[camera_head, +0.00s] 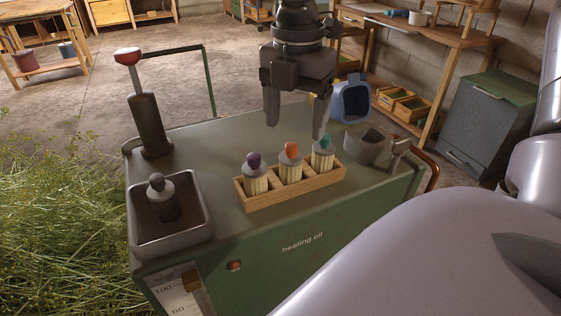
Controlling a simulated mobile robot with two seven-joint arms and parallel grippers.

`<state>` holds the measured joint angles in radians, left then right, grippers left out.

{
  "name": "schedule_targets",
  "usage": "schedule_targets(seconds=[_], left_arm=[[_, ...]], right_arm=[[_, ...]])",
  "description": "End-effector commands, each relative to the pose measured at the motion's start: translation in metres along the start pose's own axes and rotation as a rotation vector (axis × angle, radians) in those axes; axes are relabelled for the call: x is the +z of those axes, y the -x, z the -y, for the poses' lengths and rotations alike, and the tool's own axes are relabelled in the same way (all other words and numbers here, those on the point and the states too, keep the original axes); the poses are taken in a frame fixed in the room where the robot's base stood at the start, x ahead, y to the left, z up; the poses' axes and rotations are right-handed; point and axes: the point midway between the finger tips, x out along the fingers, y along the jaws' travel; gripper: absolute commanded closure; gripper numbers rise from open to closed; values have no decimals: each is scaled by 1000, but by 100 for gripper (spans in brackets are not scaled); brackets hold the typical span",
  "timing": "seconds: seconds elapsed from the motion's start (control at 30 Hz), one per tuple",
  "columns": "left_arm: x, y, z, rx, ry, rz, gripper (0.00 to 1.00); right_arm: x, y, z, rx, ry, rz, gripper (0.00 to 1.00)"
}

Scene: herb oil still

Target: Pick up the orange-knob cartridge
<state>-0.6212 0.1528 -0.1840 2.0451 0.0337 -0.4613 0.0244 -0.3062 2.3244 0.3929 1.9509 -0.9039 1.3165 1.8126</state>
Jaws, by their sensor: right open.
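The orange-knob cartridge (290,168) stands upright in the middle slot of a wooden rack (272,201) on the green cart top. A purple-knob cartridge (255,183) stands in the left slot and a teal-knob cartridge (322,157) in the right slot. My right gripper (296,125) points down, open and empty, above the cart top. In the picture its fingers are above and to either side of the orange knob, apart from it. My left gripper is not in view.
The green cart (330,232) has a grey basin (203,237) with a dark knobbed piece at left and a red-knobbed lever (127,57) behind it. A grey cup (366,145) stands right of the rack. Cut herbs (60,235) lie at left.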

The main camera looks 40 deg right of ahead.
Motion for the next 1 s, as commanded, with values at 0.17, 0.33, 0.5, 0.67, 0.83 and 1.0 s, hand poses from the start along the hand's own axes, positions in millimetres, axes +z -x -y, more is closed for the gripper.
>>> schedule_targets(seconds=[0.17, 0.33, 0.5, 0.67, 0.83, 1.0], left_arm=[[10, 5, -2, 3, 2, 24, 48], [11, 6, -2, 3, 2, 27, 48], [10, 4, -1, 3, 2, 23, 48], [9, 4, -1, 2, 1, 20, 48], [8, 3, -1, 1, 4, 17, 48], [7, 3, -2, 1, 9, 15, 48]], right_arm=[[-1, -19, -2, -2, 1, -4, 26], [-1, -41, -6, -4, 1, -6, 26], [-1, -59, -6, 0, 0, -6, 26], [-1, -62, -6, 3, 0, -5, 26], [-1, -61, -6, 2, 0, -5, 49], [-1, -61, -6, 2, 0, -5, 88]])
